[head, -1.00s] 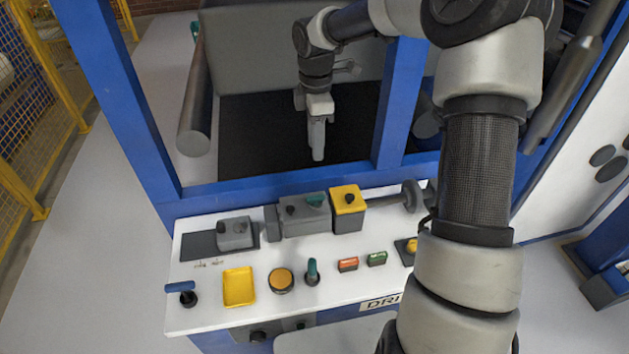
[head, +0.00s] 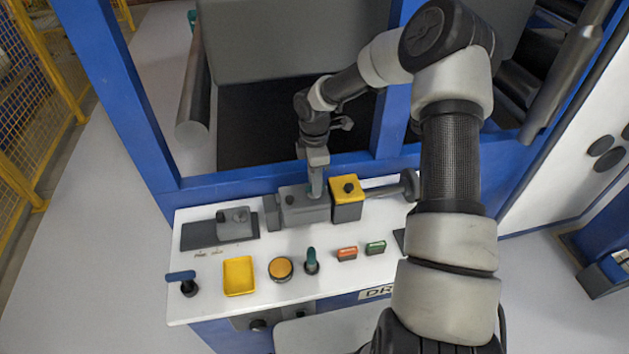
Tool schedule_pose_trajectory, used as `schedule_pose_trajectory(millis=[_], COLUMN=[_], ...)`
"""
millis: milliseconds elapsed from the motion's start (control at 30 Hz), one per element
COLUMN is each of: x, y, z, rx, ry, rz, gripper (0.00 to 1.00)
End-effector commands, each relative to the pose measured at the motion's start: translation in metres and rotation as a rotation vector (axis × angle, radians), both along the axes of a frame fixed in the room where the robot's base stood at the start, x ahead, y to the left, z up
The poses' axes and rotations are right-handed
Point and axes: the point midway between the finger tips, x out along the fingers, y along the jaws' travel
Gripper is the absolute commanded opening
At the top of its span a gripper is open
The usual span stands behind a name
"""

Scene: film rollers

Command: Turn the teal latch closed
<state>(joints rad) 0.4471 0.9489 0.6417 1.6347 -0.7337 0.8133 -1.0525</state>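My gripper (head: 316,194) points down with its fingertips at the top of a grey box (head: 304,214) on the white control panel (head: 215,305). The small teal piece on top of that box is hidden behind my fingers, and I cannot tell whether they touch it or grip it. The finger gap is too small to make out. A teal lever (head: 311,258) stands upright near the panel's front. A teal-blue handle (head: 181,275) sits on a black knob at the panel's left.
A yellow-topped box (head: 345,188) with a black knob stands just right of my gripper. A grey block on a dark plate (head: 205,235) lies left. A yellow tray (head: 238,277), a round yellow button (head: 281,268) and red (head: 347,253) and green (head: 375,247) buttons lie in front. A blue frame (head: 240,185) runs behind.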

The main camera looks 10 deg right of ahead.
Motion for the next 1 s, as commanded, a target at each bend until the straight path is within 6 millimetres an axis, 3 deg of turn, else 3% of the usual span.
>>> schedule_pose_trajectory(millis=[333,533,1000], x=[0.0002,0.0002,0.0004], y=[0.0001,0.0001,0.0007], z=[-0.0046,-0.0044,-0.0055], rx=[0.000,0.000,-0.001], ry=[-0.001,-0.001,-0.001], rz=[0.000,0.000,-0.082], gripper=[0.31,0.00,0.00])
